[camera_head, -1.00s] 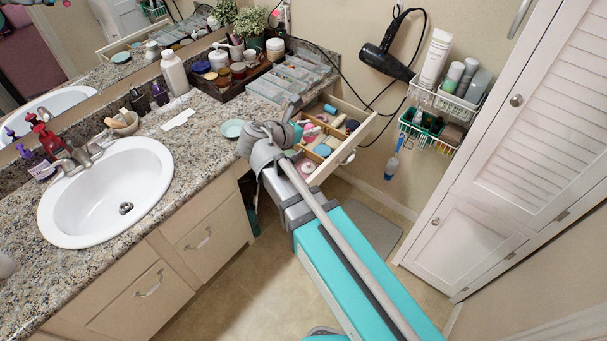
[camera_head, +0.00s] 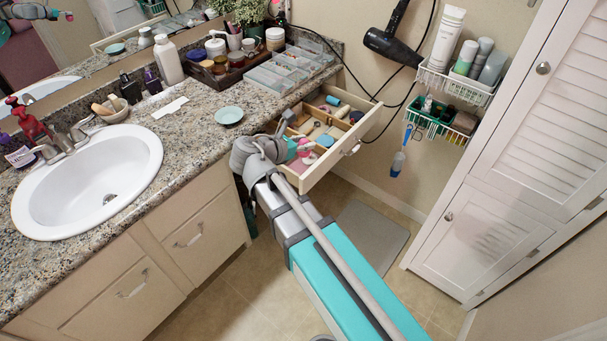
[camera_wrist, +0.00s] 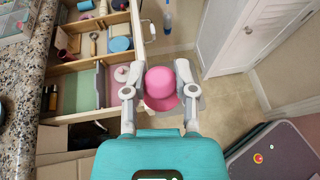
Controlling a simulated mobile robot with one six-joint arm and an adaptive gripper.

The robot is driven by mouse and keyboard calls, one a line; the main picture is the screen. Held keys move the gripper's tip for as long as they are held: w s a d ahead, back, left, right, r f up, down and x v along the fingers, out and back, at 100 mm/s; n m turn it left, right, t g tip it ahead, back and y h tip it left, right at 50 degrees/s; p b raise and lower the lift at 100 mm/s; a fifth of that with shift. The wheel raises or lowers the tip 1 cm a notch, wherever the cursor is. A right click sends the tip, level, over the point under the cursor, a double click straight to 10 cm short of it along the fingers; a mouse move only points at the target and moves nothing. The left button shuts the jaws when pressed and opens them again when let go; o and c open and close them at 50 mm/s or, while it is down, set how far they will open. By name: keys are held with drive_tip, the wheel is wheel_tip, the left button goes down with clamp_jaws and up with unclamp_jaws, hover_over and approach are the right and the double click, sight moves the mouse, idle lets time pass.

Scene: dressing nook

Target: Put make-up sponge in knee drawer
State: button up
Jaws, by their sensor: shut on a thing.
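The make-up sponge (camera_wrist: 161,84) is pink and rounded, with a wider base. In the wrist view my gripper (camera_wrist: 158,88) is shut on it, one finger on each side. The open knee drawer (camera_head: 312,178) has wooden dividers; it also shows at the left of the wrist view (camera_wrist: 82,68). In the wrist view the held sponge appears just beside the drawer's front panel, with floor behind it. In the head view my wrist hides part of the drawer, and I cannot clearly tell the sponge from the pink things there.
The granite counter (camera_head: 200,125) bears a sink (camera_head: 90,180) and a small dish (camera_head: 229,115). A wire rack (camera_head: 455,85) and louvred cabinet (camera_head: 540,140) stand at right.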

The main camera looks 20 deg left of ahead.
wheel_tip(320, 180, down, 8)
drive_tip(key=a+b, duration=0.1)
drive_tip(key=b, duration=0.6)
drive_tip(key=shift+s, duration=0.4)
drive_tip(key=b, duration=0.9)
hover_over(297, 172)
wheel_tip(297, 172, down, 9)
drive_tip(key=shift+s+d, duration=0.15)
drive_tip(key=shift+s, duration=0.3)
drive_tip(key=shift+f, duration=0.1)
drive_tip(key=shift+w+f+b, duration=0.45)
drive_tip(key=shift+f+b, duration=1.5)
drive_tip(key=shift+f+b, duration=0.55)
